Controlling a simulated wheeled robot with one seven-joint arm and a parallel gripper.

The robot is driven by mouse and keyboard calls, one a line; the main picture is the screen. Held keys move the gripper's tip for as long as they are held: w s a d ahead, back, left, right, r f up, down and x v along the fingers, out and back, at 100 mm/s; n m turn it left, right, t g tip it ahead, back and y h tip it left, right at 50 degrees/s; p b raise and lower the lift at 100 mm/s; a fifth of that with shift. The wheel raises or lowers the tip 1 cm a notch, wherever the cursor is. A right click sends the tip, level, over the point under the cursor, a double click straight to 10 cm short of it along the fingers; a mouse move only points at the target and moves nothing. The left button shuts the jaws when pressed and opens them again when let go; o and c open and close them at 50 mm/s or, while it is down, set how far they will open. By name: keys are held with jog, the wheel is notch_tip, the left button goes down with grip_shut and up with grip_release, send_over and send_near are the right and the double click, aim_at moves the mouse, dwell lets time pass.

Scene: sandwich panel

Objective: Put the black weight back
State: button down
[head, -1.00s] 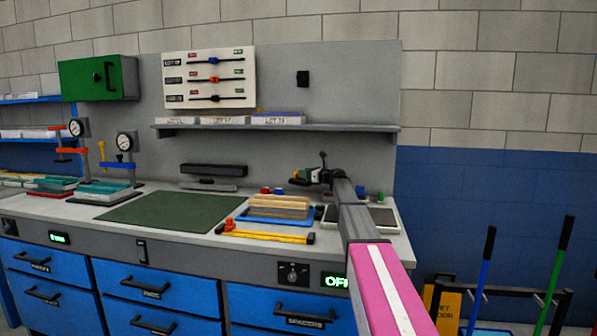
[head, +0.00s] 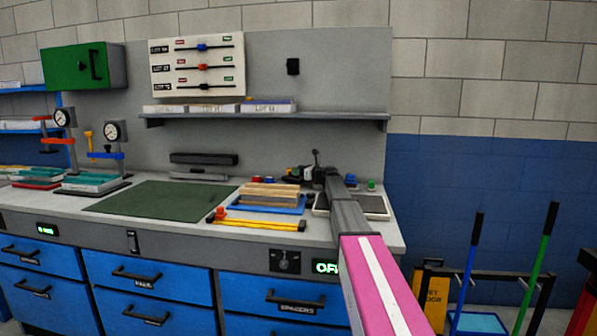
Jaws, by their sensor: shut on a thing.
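My gripper (head: 311,174) is at the far end of my outstretched arm, over the back right of the bench (head: 398,236). It is small in view and partly hidden by my own arm. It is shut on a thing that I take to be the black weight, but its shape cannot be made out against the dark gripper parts. I cannot tell how far above the bench top the gripper is.
A blue tray with wooden strips (head: 268,193) lies left of my arm, with a yellow level-like tool (head: 262,224) before it. A dark tray (head: 371,206) lies to the right. A green mat (head: 160,201) covers the middle. A shelf (head: 330,117) hangs behind.

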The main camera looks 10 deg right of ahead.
jog(key=shift+f, duration=0.55)
jog(key=c, duration=0.5)
grip_release()
jog(key=shift+s+f, duration=0.1)
jog(key=shift+f, duration=0.15)
jog(key=shift+r, duration=0.5)
jog(key=v, duration=1.2)
jog(key=shift+r, duration=0.35)
